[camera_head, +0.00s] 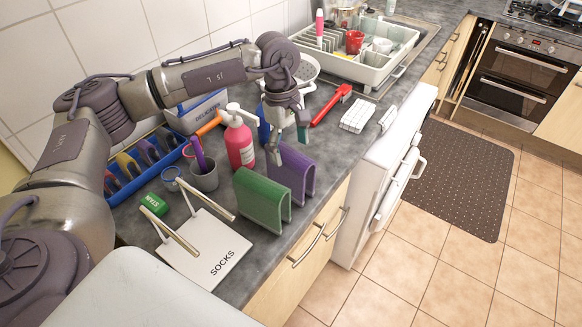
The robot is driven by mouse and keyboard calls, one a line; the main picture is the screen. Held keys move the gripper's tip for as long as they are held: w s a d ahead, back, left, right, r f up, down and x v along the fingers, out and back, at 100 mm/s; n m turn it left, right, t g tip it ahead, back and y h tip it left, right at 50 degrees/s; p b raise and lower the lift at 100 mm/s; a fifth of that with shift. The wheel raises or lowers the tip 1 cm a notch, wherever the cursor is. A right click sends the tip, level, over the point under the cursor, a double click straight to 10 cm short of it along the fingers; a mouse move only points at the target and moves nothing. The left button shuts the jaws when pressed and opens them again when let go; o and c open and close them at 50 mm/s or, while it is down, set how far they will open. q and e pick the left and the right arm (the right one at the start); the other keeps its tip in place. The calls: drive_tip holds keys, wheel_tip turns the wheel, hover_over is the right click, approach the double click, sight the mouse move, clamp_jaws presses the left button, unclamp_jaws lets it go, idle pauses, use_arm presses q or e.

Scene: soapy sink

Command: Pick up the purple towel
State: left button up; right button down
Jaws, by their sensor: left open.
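The purple towel (299,178) is folded over and stands near the counter's front edge, just behind and to the right of a similar green towel (258,203). My left gripper (288,148) points down at the purple towel's top, at its back edge in the picture. The left gripper's fingers are apart, with one fingertip overlapping the towel's upper left end. I cannot tell whether the fingers touch it. My right gripper is not in view.
A pink soap bottle (239,141) stands close left of the gripper. A grey cup (204,175) and a white SOCKS board (208,250) are nearby. A red-handled brush (330,105) and a white dish rack (372,66) lie behind. The counter's front edge is close to the towels.

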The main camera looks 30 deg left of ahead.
sight(289, 151)
use_arm(q)
drive_tip(key=f, duration=0.2)
drive_tip(key=shift+w+a+f, duration=0.15)
drive_tip(key=shift+w+f, duration=0.2)
drive_tip(key=shift+f, duration=0.05)
drive_tip(key=shift+f+p, duration=0.95)
drive_tip(key=shift+p, duration=0.1)
wheel_tip(289, 151, down, 3)
drive_tip(key=shift+r+p, duration=0.2)
drive_tip(key=shift+p, duration=0.35)
drive_tip(key=shift+w+f, duration=0.15)
drive_tip(key=shift+f, duration=0.45)
drive_tip(key=shift+d, duration=0.2)
drive_tip(key=shift+c, duration=1.3)
drive_tip(key=c, duration=1.1)
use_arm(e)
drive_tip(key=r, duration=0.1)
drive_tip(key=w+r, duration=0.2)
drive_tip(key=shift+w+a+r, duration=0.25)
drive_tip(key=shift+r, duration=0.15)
